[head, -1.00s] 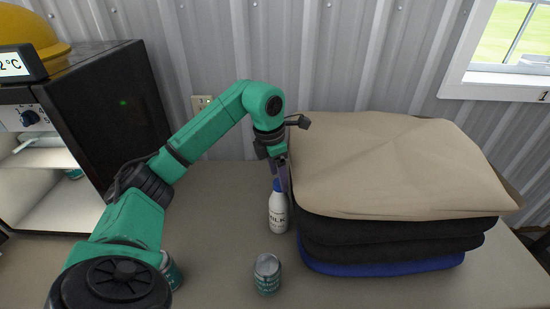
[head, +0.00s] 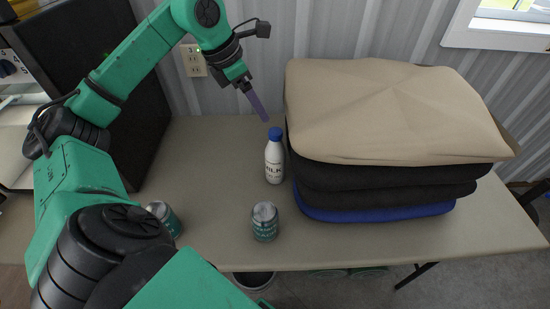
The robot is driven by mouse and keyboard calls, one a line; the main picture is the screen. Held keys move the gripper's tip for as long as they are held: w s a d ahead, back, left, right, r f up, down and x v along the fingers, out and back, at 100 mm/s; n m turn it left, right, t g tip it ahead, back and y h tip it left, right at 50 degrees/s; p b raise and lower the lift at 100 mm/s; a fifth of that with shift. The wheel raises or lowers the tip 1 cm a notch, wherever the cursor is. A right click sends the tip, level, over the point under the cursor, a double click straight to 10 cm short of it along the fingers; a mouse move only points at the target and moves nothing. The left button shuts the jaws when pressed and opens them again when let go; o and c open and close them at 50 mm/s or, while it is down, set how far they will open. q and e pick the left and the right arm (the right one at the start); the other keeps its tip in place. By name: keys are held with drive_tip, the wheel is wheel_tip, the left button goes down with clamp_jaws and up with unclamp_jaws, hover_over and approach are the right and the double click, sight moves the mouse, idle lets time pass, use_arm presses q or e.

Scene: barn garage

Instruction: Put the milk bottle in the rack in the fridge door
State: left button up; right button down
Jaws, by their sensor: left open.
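The white milk bottle (head: 274,163) with a blue cap stands upright on the table, close to the left side of the stack of folded cloth. My left gripper (head: 263,114) is open and empty. Its fingers point down and to the right, and appear just above and to the left of the bottle's cap, apart from it. The black fridge (head: 120,95) stands at the left, partly hidden behind my left arm. The door rack cannot be made out. My right gripper is not in view.
A can (head: 265,222) stands in front of the bottle. Another can (head: 164,217) stands to the left, partly hidden by my arm. The cloth stack (head: 385,115) blocks the bottle's right side. The table (head: 215,165) is clear left of the bottle.

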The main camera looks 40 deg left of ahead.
sight(275, 131)
use_arm(q)
drive_tip(key=x, duration=0.6)
drive_tip(key=shift+w+f, duration=0.1)
drive_tip(key=shift+w, duration=0.1)
drive_tip(key=x, duration=0.1)
drive_tip(key=p+x, duration=0.1)
drive_tip(key=x, duration=0.1)
drive_tip(key=p+x, duration=0.1)
drive_tip(key=x, duration=0.1)
drive_tip(key=shift+d, duration=0.35)
drive_tip(key=shift+f, duration=0.3)
drive_tip(key=shift+r, duration=0.1)
clamp_jaws()
